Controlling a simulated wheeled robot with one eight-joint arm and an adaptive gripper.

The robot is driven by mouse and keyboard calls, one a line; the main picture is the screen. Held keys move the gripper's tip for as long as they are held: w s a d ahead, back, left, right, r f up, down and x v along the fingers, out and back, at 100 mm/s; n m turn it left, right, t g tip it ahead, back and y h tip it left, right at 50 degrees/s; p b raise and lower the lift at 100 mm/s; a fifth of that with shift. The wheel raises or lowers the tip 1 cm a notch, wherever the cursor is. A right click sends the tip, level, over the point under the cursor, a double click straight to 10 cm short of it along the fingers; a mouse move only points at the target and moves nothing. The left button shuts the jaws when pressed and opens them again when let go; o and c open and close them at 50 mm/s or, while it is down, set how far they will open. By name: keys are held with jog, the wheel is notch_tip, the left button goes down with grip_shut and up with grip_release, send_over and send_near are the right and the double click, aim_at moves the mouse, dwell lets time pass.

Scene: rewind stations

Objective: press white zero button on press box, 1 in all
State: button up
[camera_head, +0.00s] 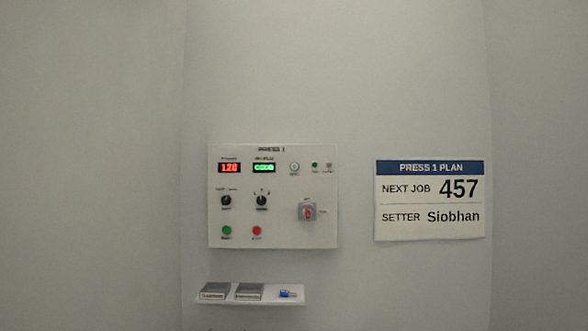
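The press box (275,235) is a pale panel on the wall, labelled PRESS 1. The white button (294,167) is a small round one in its top row, right of the green display (264,168); its label is too small to read. A red display (229,168) reading about 120 is at the top left; the green digits are blurred. Below are two black knobs (226,201) (261,201), a green button (227,230), a red button (257,230) and a red switch on a grey plate (308,213). My gripper is not in view.
A small white shelf (270,301) below the box holds two grey labelled blocks (214,291) (248,291) and a small blue item (289,294). A sign (430,199) reading PRESS 1 PLAN, NEXT JOB 457, SETTER Siobhan hangs to the right. The space before the box looks clear.

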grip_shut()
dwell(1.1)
